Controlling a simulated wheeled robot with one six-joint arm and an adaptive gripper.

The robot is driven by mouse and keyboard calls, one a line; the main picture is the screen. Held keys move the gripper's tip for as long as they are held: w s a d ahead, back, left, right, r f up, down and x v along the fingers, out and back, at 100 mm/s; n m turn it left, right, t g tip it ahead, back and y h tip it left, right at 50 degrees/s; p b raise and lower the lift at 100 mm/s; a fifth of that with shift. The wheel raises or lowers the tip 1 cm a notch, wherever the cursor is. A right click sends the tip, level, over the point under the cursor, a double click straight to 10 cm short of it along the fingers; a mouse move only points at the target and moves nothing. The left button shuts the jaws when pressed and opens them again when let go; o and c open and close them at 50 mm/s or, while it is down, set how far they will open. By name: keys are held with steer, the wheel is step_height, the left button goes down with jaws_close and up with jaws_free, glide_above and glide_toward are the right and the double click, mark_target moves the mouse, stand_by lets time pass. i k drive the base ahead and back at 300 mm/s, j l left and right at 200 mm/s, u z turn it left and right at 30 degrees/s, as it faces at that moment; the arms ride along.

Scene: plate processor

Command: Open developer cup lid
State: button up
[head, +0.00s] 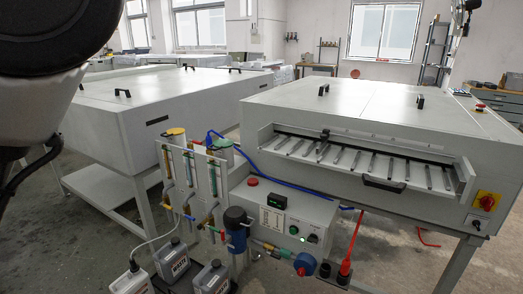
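No label that reads developer cup is legible, so I cannot tell which part is the developer cup lid. In the head view, a yellow round cap (175,132) tops an upright cylinder at the back of the pipe panel. A green-topped cylinder (222,144) stands just right of it. Both tops look closed, but they are small. A dark blue filter-like canister (236,222) stands lower, in front of the control box. Two small black open-topped holders (325,269) sit at the front right, the right one with a red item in it. My gripper is not clearly in view.
The white plate processor (350,105) with a slotted feed tray fills the right. Another long white machine (150,90) stands left. Jugs (170,261), a control box (285,215), and blue and red hoses crowd the front. Bare floor shows at lower left and right.

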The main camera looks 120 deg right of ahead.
mark_target(221, 143)
steer(key=z, duration=3.9)
